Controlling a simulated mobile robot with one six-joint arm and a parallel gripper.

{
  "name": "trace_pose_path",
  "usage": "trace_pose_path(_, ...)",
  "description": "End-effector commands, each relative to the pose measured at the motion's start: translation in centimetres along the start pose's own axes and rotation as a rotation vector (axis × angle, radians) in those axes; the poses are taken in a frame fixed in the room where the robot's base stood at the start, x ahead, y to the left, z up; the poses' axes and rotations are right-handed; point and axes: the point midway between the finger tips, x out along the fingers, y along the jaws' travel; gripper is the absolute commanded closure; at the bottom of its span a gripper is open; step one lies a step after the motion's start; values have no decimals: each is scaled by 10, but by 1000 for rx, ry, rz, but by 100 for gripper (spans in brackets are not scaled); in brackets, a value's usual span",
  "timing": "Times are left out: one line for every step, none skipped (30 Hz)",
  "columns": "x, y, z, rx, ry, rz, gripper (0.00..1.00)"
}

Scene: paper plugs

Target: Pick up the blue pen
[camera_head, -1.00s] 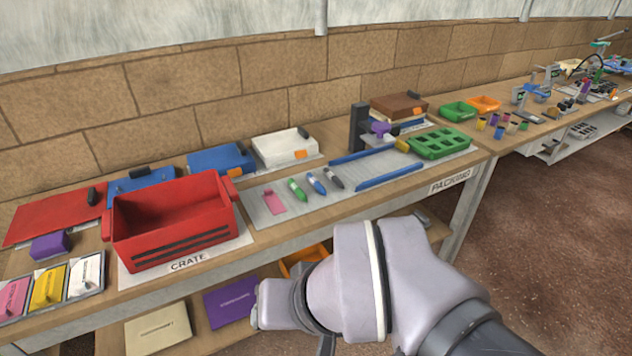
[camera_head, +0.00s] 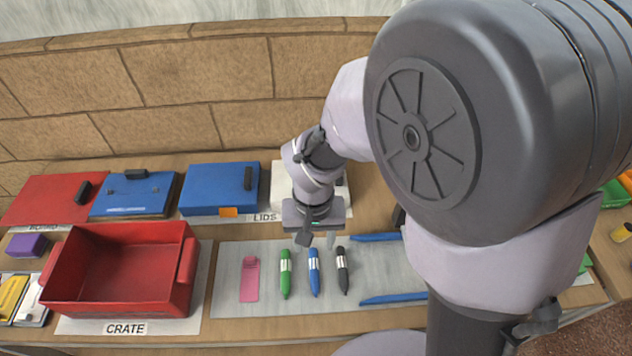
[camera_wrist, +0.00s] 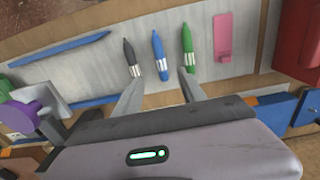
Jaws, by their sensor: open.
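The blue pen (camera_head: 314,271) has a white band and lies on the grey mat (camera_head: 385,278), between the green pen (camera_head: 286,273) and the black pen (camera_head: 343,270). In the wrist view the blue pen (camera_wrist: 159,55) lies ahead of the two fingers, roughly centred between them. My gripper (camera_head: 317,240) is open and empty, above the mat just behind the pens in the head view. In the wrist view its fingertips (camera_wrist: 158,78) appear near the lower ends of the black and green pens. I cannot tell the exact height.
A pink tag-shaped piece (camera_head: 250,279) lies left of the pens. Blue bars (camera_head: 393,298) lie to the right. The red crate (camera_head: 118,283) stands at the left, with blue lids (camera_head: 222,190) at the back. My arm hides the right side.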

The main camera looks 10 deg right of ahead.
Motion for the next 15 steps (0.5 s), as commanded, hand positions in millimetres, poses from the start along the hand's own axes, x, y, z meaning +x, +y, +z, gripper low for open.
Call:
trace_pose_path(25, 0, 1, 0, -4, 1, 52)
trace_pose_path(34, 0, 1, 1, -4, 1, 52)
trace_pose_path(45, 0, 0, 1, -3, 1, 52)
trace_pose_path(53, 0, 0, 2, -3, 1, 52)
trace_pose_path(60, 0, 0, 2, -3, 1, 52)
trace_pose_path(68, 0, 0, 1, -2, 0, 52)
trace_pose_path(72, 0, 0, 1, -1, 0, 52)
trace_pose_path(76, 0, 0, 2, -2, 0, 52)
trace_pose_path(79, 0, 0, 2, -1, -1, 52)
trace_pose_path(81, 0, 0, 2, 0, -1, 52)
trace_pose_path(82, 0, 0, 2, 0, -1, 52)
trace_pose_path(86, 0, -1, 2, 0, -1, 52)
trace_pose_path(89, 0, -1, 3, 0, -1, 52)
trace_pose_path(94, 1, -2, 3, 0, -1, 52)
trace_pose_path(102, 1, -3, 3, -1, -1, 52)
